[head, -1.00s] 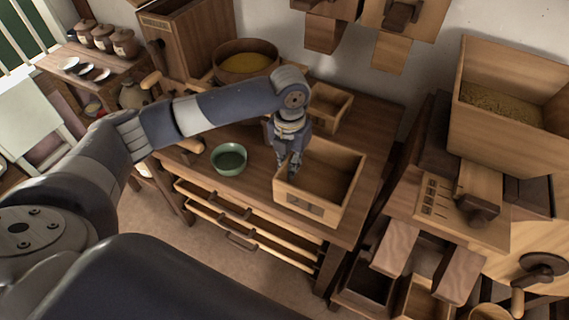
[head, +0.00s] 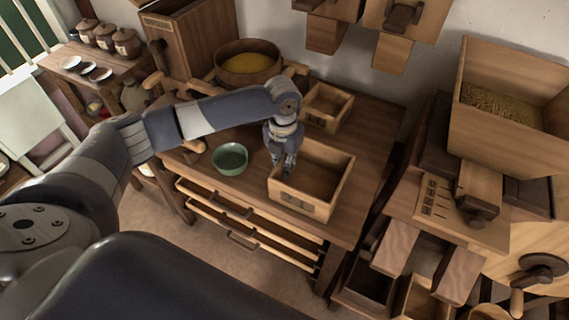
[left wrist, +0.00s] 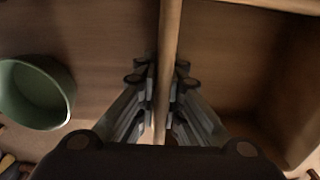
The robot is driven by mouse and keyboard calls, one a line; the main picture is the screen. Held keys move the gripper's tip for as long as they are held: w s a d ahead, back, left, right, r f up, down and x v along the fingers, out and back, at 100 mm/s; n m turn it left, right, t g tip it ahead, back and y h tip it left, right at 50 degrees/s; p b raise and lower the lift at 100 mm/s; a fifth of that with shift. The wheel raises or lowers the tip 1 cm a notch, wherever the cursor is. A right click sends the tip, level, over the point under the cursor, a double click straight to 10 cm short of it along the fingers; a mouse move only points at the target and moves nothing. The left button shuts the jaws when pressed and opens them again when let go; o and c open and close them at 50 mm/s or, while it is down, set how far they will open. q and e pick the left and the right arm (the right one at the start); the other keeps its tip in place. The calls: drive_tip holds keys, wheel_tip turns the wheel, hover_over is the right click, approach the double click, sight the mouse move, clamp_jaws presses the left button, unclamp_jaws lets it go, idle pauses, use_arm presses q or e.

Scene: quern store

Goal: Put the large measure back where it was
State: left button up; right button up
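The large measure (head: 304,204), an open, empty-looking wooden box with markings on its front, is on the workbench (head: 371,175) near its front edge. Whether its base touches the bench all round I cannot tell. My left gripper (head: 281,168) points down at the box's left wall. In the left wrist view my gripper's fingers (left wrist: 160,100) straddle that wall (left wrist: 168,45), one on each side, and look closed on it. The inside of the box is to the right there. My right gripper is not in view.
A green bowl (head: 230,158) stands just left of the box and also shows in the left wrist view (left wrist: 36,92). A smaller wooden box (head: 328,107) is behind, and a round tub of yellow grain (head: 247,66) is at the back left. The bench's right part is clear.

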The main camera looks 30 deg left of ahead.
use_arm(q)
drive_tip(key=shift+o, duration=1.3)
drive_tip(key=shift+r, duration=0.1)
drive_tip(key=shift+r, duration=0.35)
wheel_tip(320, 180, up, 12)
drive_tip(key=shift+a+f, duration=0.1)
drive_tip(key=shift+f, duration=0.15)
drive_tip(key=shift+f, duration=0.1)
